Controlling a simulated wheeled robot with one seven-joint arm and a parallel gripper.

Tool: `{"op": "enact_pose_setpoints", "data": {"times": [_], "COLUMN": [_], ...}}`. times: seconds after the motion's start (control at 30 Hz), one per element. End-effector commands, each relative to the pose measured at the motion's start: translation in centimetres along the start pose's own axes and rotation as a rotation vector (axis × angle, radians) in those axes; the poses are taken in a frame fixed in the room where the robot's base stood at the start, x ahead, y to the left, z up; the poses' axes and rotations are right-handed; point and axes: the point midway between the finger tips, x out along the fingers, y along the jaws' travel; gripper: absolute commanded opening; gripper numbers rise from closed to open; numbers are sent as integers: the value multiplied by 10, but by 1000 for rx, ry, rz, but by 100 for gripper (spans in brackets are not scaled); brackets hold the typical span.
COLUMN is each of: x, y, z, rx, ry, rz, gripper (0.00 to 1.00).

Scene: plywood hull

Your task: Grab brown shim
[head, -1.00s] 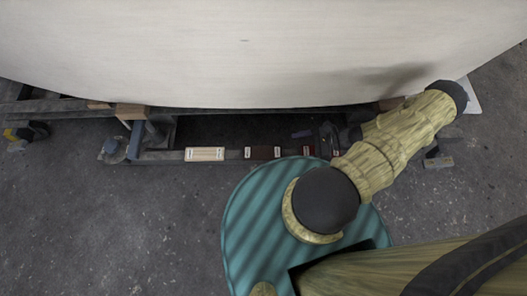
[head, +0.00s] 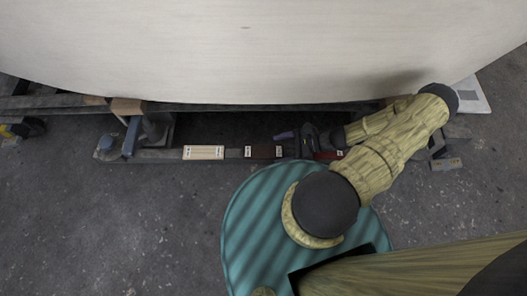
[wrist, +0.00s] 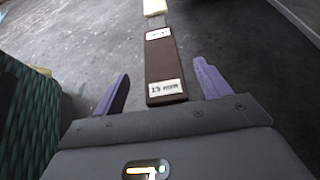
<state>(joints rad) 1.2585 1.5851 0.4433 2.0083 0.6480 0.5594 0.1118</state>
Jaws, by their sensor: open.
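The brown shim (head: 263,152) lies on the dark rail below the pale hull in the head view, with a white label at each end. In the wrist view the brown shim (wrist: 164,65) is a long dark block pointing away from me, its near label reading roughly "15 mm". My gripper (wrist: 162,70) is open, with one purple finger on each side of the shim's near part and visible gaps to both. In the head view my gripper (head: 290,143) is at the shim's right end, partly hidden by its own body. Its height above the shim is hard to tell.
A pale wooden shim (head: 204,152) lies left on the same rail (head: 160,155). A dark red shim (head: 328,156) lies to the right, partly covered by my arm. The hull (head: 250,55) overhangs closely above. A blue-handled clamp or jack (head: 132,137) stands at left.

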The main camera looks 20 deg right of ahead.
Motion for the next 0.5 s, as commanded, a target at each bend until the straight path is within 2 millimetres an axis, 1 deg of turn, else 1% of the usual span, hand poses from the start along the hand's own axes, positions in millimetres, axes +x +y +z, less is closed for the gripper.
{"op": "enact_pose_setpoints", "data": {"times": [0.03, 0.3, 0.4, 0.5], "x": [7, 38, 45, 46], "y": [0, -2, -2, -2], "z": [-4, -4, -2, -1], "rx": [-1, 0, 1, 1], "ry": [-2, -3, -2, -2], "rz": [2, 2, 1, 1], "gripper": [75, 75, 75, 75]}}
